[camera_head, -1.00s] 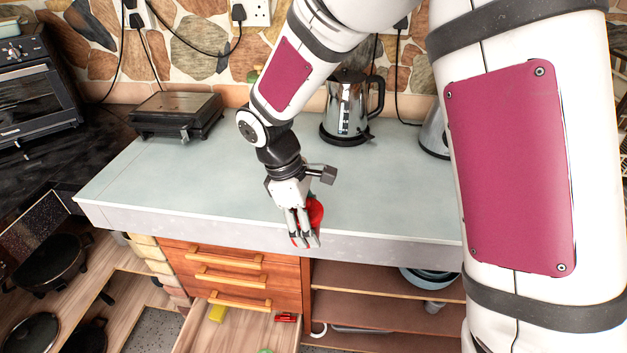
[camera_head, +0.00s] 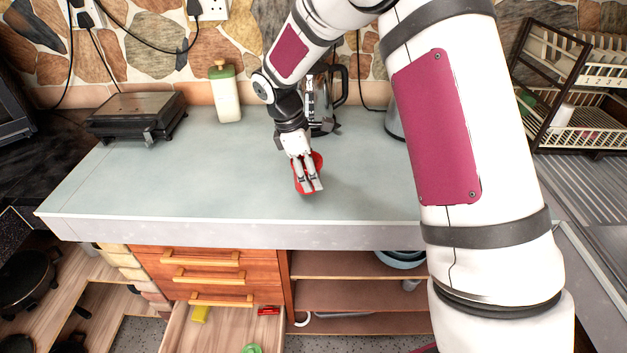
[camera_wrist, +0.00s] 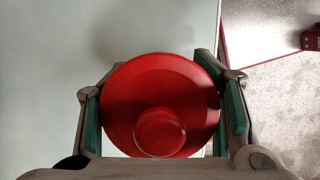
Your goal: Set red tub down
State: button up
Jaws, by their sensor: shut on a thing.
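The red tub (camera_head: 318,160) is round and sits between the fingers of my gripper (camera_head: 311,188), over the pale worktop (camera_head: 200,180). The wrist view shows the tub (camera_wrist: 160,80) from above, with a smaller round part on it and the green finger pads of my gripper (camera_wrist: 165,105) against both sides. My gripper is shut on the tub. The fingers and hand cover part of it in the head view. I cannot tell whether the tub touches the worktop.
A steel kettle (camera_head: 318,100) stands behind my gripper. A flat grill (camera_head: 137,115) and a green-topped bottle (camera_head: 226,92) stand at the back left. A drawer (camera_head: 225,330) is open below the worktop's front edge. The left front of the worktop is clear.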

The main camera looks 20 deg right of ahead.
jog(key=shift+w+d+f+p, duration=0.1)
jog(key=shift+d+f, duration=0.05)
jog(key=shift+f, duration=0.45)
jog(key=shift+w+d+f+p, duration=0.1)
jog(key=shift+w+f+p, duration=0.05)
jog(key=shift+f, duration=0.5)
jog(key=shift+w+d+f+p, duration=0.1)
jog(key=shift+d+f, duration=0.05)
jog(key=shift+f, duration=0.45)
jog(key=shift+f, duration=0.1)
jog(key=o, duration=1.2)
